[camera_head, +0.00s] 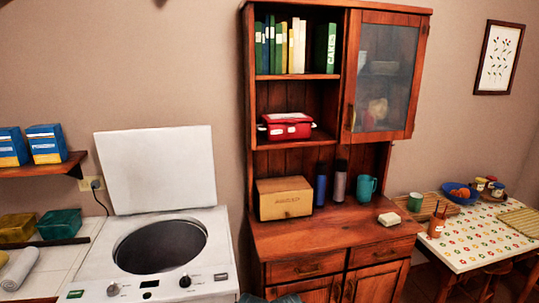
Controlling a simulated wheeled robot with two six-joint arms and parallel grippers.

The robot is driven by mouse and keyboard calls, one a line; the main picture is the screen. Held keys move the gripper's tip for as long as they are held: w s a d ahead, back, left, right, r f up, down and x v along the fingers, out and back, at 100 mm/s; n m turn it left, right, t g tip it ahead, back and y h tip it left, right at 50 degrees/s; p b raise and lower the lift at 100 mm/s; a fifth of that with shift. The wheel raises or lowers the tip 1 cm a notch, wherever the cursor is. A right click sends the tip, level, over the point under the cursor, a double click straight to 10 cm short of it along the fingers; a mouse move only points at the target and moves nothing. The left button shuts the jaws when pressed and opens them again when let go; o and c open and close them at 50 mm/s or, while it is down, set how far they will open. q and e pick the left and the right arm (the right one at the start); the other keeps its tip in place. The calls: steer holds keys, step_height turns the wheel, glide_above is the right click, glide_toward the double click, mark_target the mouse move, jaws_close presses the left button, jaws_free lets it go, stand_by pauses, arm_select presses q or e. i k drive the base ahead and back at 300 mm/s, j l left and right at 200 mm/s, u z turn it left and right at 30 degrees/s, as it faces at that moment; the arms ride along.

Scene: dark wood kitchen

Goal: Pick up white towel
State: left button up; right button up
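A rolled white or pale grey towel (20,268) lies on the white tiled counter at the far left, near the picture's left edge. It lies at a slant beside the washing machine. No gripper shows in the head view, so I cannot tell how either one stands relative to the towel.
A top-loading washing machine (160,248) stands with its lid (157,168) up. A wooden hutch (320,237) and patterned table (470,246) stand to the right.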

mark_target(12, 281)
steer(key=u, duration=1.75)
steer(key=i+j, duration=0.2)
steer(key=i, duration=0.35)
steer(key=i+j+z, duration=0.15)
steer(key=i, duration=0.35)
